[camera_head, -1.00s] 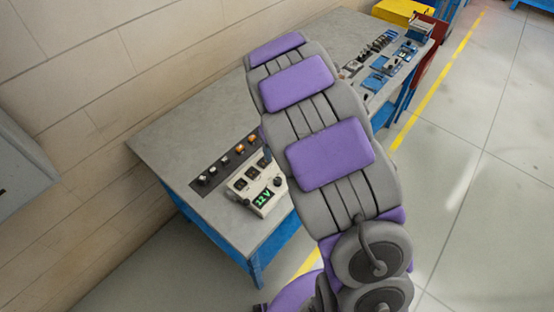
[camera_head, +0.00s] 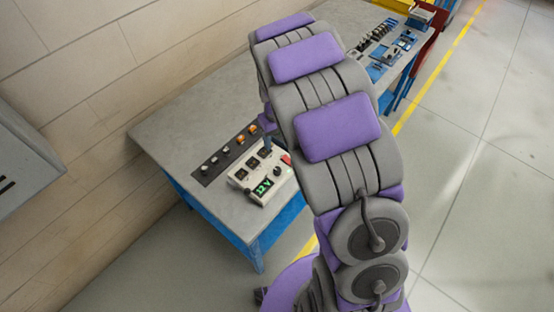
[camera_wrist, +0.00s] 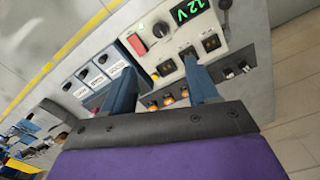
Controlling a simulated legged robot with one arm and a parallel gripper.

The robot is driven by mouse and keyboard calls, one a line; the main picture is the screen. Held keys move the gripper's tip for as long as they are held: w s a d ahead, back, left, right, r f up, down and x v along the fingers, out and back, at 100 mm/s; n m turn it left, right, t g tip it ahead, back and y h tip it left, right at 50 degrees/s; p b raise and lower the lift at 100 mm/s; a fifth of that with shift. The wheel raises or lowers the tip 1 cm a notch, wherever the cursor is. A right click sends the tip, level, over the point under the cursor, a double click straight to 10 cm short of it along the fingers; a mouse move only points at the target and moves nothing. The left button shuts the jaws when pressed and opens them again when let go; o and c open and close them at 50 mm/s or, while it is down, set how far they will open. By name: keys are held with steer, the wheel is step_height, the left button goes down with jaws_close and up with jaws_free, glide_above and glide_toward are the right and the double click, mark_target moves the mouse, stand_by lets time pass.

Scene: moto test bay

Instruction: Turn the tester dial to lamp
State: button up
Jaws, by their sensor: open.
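The tester (camera_head: 244,180) is a cream box on the near end of the bench, with a green display (camera_head: 263,186) reading 12 V. It also shows in the wrist view (camera_wrist: 178,42), with its round dark dial (camera_wrist: 160,30) beside a red rocker switch (camera_wrist: 136,42). I cannot read the dial's setting. My gripper (camera_wrist: 160,68) is open and empty, its two blue fingers spread, with the tester beyond them. The dial lies beyond the gap and apart from both fingers. In the head view my arm hides most of the gripper.
A dark strip (camera_head: 207,173) with several knobs and orange lamps lies beside the tester. The wrist view also shows several labelled knobs (camera_wrist: 100,60). Small parts and blue trays (camera_head: 378,72) lie at the bench's far end. The bench's left part (camera_head: 175,125) is clear.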

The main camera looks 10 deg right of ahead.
mark_target(277, 169)
step_height(277, 169, down, 17)
steer(key=shift+f+b, duration=0.1)
steer(key=shift+b, duration=0.4)
steer(key=shift+c, duration=0.2)
steer(key=c, duration=1)
steer(key=shift+m, duration=0.4)
steer(key=m+p, duration=0.1)
steer(key=m, duration=0.3)
steer(key=shift+m, duration=0.3)
steer(key=m+p, duration=0.1)
steer(key=m, duration=0.4)
steer(key=shift+m, duration=0.3)
